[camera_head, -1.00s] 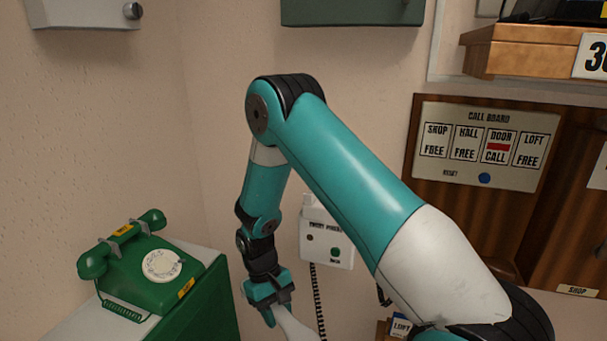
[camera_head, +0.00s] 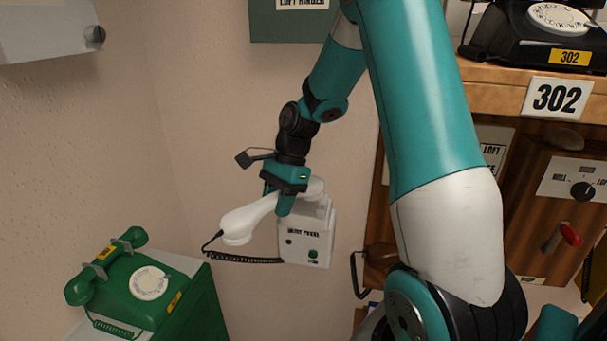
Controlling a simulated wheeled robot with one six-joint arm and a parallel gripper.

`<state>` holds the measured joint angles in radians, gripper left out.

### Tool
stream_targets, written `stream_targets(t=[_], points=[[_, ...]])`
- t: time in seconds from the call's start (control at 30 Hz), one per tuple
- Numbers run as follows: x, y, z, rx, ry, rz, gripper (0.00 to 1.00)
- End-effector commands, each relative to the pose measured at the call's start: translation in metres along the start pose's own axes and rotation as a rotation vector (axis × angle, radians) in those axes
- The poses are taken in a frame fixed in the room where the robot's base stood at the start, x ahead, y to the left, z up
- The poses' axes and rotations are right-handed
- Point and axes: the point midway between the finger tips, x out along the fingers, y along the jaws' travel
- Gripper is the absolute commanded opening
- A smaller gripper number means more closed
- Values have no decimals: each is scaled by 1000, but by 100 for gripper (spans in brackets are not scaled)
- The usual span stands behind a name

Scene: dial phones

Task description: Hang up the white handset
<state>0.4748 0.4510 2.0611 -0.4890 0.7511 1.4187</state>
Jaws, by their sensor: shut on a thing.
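The white handset (camera_head: 247,217) is held by my gripper (camera_head: 283,200), which is shut on its grip. It lies tilted, with one end low at the left and the other up at the right behind the fingers. A dark coiled cord (camera_head: 245,259) runs from its left end to the white wall phone (camera_head: 300,245). The wall phone has a green button low on its front. The handset is in front of and beside the upper part of the wall phone. I cannot tell whether they touch. The phone's cradle is partly hidden by my gripper and the handset.
A green dial phone (camera_head: 140,285) with its own handset on top stands on a green cabinet at lower left. A black dial phone (camera_head: 545,28) sits on a wooden shelf (camera_head: 490,82) at upper right. A grey box (camera_head: 48,28) hangs upper left.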

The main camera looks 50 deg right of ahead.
Motion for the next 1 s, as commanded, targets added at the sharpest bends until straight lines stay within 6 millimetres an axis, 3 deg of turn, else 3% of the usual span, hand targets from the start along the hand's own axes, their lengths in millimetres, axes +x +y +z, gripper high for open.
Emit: stream_targets(t=[0.03, 0.2, 0.4, 0.67, 1.0], points=[[-9, -5, -18, 148, 1, -66, 0], [-39, -15, -67, 623, 2, -265, 0], [-58, -17, -97, 912, 2, -382, 0], [-52, -17, -105, 957, 2, -397, 0], [-24, -17, -116, 953, 3, -396, 0]])
